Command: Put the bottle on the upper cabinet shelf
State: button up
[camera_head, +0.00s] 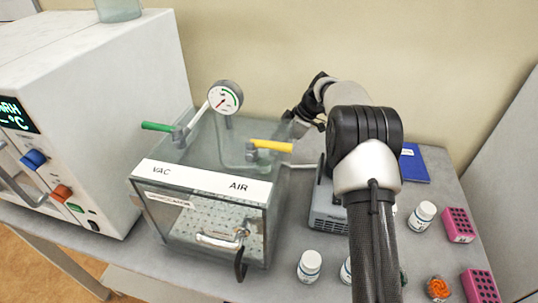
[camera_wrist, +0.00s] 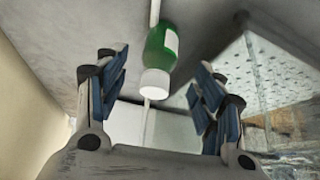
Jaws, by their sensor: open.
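A green bottle with a white cap and a pale label (camera_wrist: 158,50) shows in the wrist view, between the two finger sides in the picture. My gripper (camera_wrist: 160,82) is open, with blue pads on both sides and gaps to the bottle. I cannot tell whether the bottle lies within reach of the fingertips or beyond them. In the head view I cannot pick out this bottle, and my fingertips are hidden behind my arm. A clear-walled cabinet marked VAC and AIR (camera_head: 205,178) stands on the bench with its front closed; a perforated plate shows inside.
A white oven-like device (camera_head: 105,95) stands left of the cabinet. A gauge (camera_head: 226,97), a green handle (camera_head: 157,127) and a yellow handle (camera_head: 270,146) rise above it.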

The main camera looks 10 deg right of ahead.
jog(key=v, duration=0.2)
jog(key=shift+d+r, duration=0.1)
jog(key=shift+r, duration=0.2)
jog(key=shift+d+r, duration=0.15)
jog(key=shift+r, duration=0.1)
jog(key=shift+c, duration=0.4)
jog(key=shift+s+d+m+p, duration=0.1)
jog(key=shift+m+p, duration=0.2)
jog(key=shift+c, duration=0.3)
jog(key=s+d+r+m+t+y+p, duration=0.1)
jog(key=d+m+y, duration=0.35)
jog(key=m, duration=1.35)
jog(key=s+d+r+m+t+y+p, duration=0.1)
jog(key=d+m+y, duration=0.3)
jog(key=m, duration=1.3)
jog(key=shift+h, duration=0.65)
jog(key=b+x, duration=0.1)
jog(key=x, duration=0.4)
jog(key=b+x, duration=0.2)
jog(key=x, duration=0.4)
jog(key=b+x, duration=0.2)
jog(key=x, duration=0.4)
jog(key=shift+s+d+f, duration=0.1)
jog(key=shift+s+f, duration=0.1)
jog(key=shift+f, duration=0.1)
